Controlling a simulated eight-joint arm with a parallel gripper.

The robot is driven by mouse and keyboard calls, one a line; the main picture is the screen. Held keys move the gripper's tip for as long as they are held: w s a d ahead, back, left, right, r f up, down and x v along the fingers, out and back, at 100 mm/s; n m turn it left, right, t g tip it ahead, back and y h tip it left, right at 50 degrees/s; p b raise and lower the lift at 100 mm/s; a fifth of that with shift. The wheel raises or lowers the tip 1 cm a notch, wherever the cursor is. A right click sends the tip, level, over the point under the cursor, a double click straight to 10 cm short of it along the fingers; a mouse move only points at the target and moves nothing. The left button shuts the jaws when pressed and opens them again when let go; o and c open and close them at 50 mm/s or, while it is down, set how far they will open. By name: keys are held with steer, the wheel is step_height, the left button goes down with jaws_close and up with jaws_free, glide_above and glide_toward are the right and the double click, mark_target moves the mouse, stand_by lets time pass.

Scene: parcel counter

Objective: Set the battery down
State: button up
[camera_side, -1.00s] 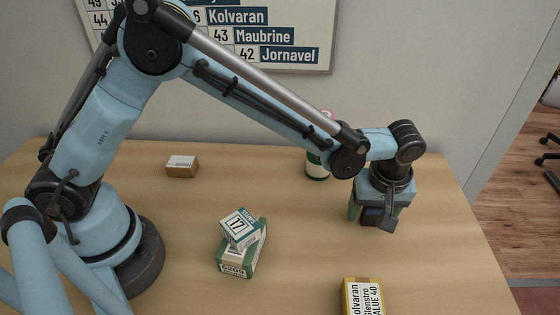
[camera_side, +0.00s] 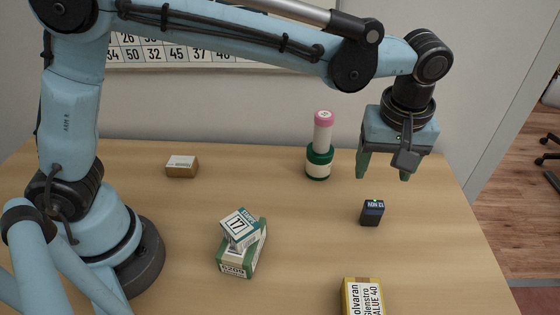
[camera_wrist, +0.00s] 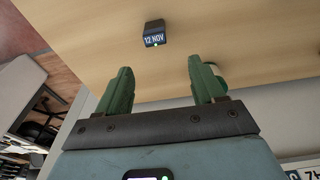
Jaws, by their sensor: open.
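The battery (camera_side: 372,213) is a small dark block with a pale-lettered label near its top. It stands on the wooden counter in the side view, clear of other things. In the wrist view the battery (camera_wrist: 154,34) shows beyond the fingertips, its label reading "12 NOV". My gripper (camera_side: 384,174) is raised above the battery, with a clear gap between them. Its two green fingers are spread apart and empty; they also show in the wrist view (camera_wrist: 160,74).
A green-and-white cylinder with a pink top (camera_side: 320,150) stands behind and left of the battery. A small white box (camera_side: 239,228) rests on a green box (camera_side: 244,262). A yellow box (camera_side: 362,297) lies at the front, a brown box (camera_side: 182,167) at the back left.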

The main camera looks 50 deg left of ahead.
steer(key=s+a+r+m+t+h, duration=0.1)
steer(key=s+a+r+m, duration=0.1)
steer(key=a, duration=0.5)
steer(key=s+a+r+m+t, duration=0.1)
steer(key=s+a+r+m, duration=0.1)
steer(key=a, duration=0.4)
steer(key=s+a+f+m+t, duration=0.3)
steer(key=s+a, duration=0.4)
steer(key=a, duration=0.3)
steer(key=shift+s+a+f+m+t, duration=0.25)
steer(key=shift+m+t, duration=0.15)
steer(key=shift+m, duration=0.4)
